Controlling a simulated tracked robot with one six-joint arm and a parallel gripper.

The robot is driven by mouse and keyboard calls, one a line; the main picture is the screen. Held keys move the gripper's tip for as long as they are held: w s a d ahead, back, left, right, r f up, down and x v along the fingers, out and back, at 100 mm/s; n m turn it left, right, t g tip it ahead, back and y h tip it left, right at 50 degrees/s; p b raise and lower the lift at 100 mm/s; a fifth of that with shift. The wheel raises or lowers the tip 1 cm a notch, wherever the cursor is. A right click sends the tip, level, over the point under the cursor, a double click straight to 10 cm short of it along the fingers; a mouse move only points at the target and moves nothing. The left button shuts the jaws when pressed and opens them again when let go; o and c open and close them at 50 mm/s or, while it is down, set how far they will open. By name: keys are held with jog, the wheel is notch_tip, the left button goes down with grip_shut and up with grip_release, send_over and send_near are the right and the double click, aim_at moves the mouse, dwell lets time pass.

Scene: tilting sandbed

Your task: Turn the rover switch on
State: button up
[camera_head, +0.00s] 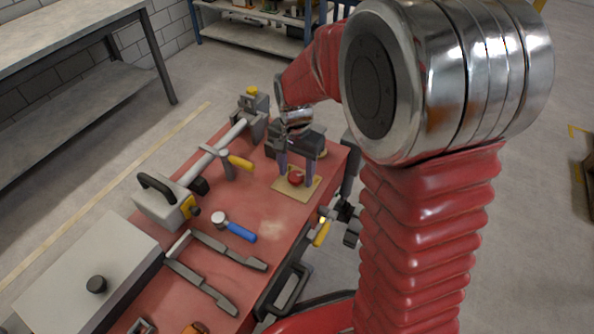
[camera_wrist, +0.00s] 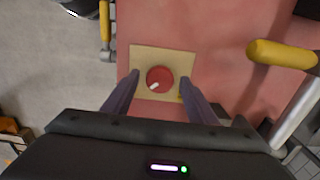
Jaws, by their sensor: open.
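The rover switch is a round red knob (camera_wrist: 160,79) with a white mark, set on a square tan plate (camera_wrist: 140,57). In the wrist view the white mark points toward the lower left. In the head view the knob (camera_head: 296,178) sits on its plate (camera_head: 287,189) at the far right of the red deck. My gripper (camera_wrist: 157,82) is open above the switch, one finger on each side of the knob. It also shows in the head view (camera_head: 297,180), pointing down. I cannot tell whether the fingertips touch the plate.
On the red deck (camera_head: 262,205) lie a yellow-handled hammer (camera_head: 238,162), a blue-handled hammer (camera_head: 238,231) and grey flat bars (camera_head: 205,287). A grey box (camera_head: 90,270) stands at the left. In the wrist view a yellow handle (camera_wrist: 282,54) lies right of the plate.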

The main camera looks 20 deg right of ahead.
aim_at(295, 175)
jog(key=shift+r, duration=0.1)
notch_tip(295, 175, up, 14)
jog(key=shift+f, duration=0.25)
dwell(0.7)
jog(key=s+r+n+t, duration=0.3)
jog(key=s+n, duration=0.6)
jog(key=s, duration=0.9)
jog(key=shift+s+d+t, duration=0.35)
jog(key=shift+t, duration=0.95)
jog(key=shift+r, duration=0.1)
